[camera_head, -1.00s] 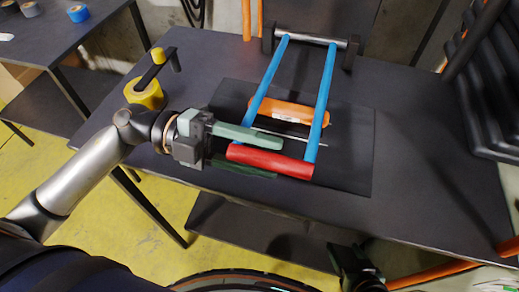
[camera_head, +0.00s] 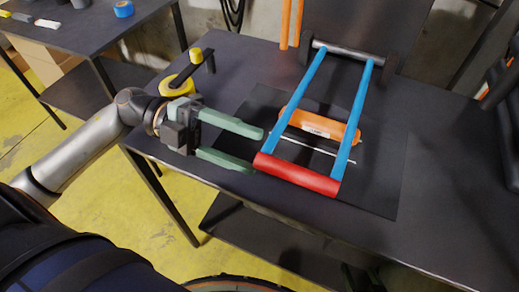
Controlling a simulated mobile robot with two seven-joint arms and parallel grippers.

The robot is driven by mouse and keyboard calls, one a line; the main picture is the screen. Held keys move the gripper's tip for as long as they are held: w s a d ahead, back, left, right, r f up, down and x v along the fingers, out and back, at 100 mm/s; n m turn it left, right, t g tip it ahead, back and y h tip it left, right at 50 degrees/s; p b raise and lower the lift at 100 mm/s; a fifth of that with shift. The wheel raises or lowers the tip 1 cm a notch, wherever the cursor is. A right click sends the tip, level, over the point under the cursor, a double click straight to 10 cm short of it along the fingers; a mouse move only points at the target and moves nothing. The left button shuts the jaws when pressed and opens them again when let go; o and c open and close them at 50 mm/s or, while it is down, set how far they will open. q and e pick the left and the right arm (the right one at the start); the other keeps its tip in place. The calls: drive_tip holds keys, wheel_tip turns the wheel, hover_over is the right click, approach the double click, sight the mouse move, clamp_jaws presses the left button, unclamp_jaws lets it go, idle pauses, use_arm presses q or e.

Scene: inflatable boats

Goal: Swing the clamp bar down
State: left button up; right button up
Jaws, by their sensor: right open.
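The clamp bar has two blue side arms (camera_head: 351,118) hinged on a grey rod (camera_head: 348,53) at the back and joined by a red crossbar (camera_head: 300,174) at the front. The blue arms pass over an orange piece (camera_head: 320,124) lying on the dark mat (camera_head: 382,190). The crossbar's height above the mat is hard to tell. My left gripper (camera_head: 258,151) is open and empty, its two green fingers spread just left of the crossbar's left end. Only a dark bit of my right gripper (camera_head: 354,279) shows at the bottom edge.
A yellow spool with a black crank (camera_head: 180,84) stands on the dark table (camera_head: 440,150) behind my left gripper. A thin white rod (camera_head: 312,147) lies on the mat. Another table (camera_head: 70,45) with blue tape (camera_head: 123,8) stands at the far left.

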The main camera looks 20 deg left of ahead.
use_arm(q)
drive_tip(key=shift+a, duration=0.2)
idle(0.3)
drive_tip(key=shift+w+a, duration=0.1)
drive_tip(key=shift+a, duration=7)
drive_tip(key=shift+r, duration=0.1)
drive_tip(key=shift+s, duration=0.2)
